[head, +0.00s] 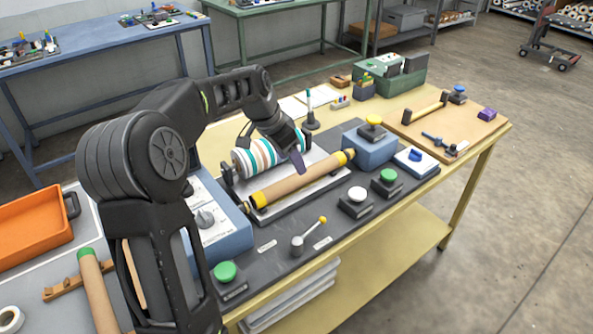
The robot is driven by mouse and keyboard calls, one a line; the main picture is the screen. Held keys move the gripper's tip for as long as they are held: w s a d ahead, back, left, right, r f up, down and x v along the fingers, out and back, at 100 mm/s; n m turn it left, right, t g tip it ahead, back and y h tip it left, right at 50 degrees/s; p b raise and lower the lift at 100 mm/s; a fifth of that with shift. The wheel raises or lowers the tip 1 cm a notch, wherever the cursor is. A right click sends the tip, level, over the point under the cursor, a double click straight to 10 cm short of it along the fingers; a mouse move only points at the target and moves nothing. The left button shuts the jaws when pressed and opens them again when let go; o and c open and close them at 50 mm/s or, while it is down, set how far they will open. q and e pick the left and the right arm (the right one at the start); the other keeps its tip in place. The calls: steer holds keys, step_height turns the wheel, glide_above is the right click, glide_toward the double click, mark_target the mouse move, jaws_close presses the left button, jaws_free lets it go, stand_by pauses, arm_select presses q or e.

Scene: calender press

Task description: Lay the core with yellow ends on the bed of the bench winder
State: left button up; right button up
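The core with yellow ends (285,189) is a brown tube. It lies lengthwise over the pale bed (325,180) of the bench winder, in front of a striped roll (257,160). Its near yellow end is by the blue housing with a dial (222,229) and its far yellow end is by the blue block (369,150). Whether it rests fully on the bed is hard to tell. My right gripper is not in view.
Green (225,272), white (357,194) and another green (388,175) knob stand along the winder's front, with a small yellow-tipped lever (310,236). A green-ended core (97,292) and an orange tray (32,226) are at left. A tan board (450,122) with tools is at right.

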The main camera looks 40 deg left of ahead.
arm_select(q)
steer(key=shift+v, duration=2.1)
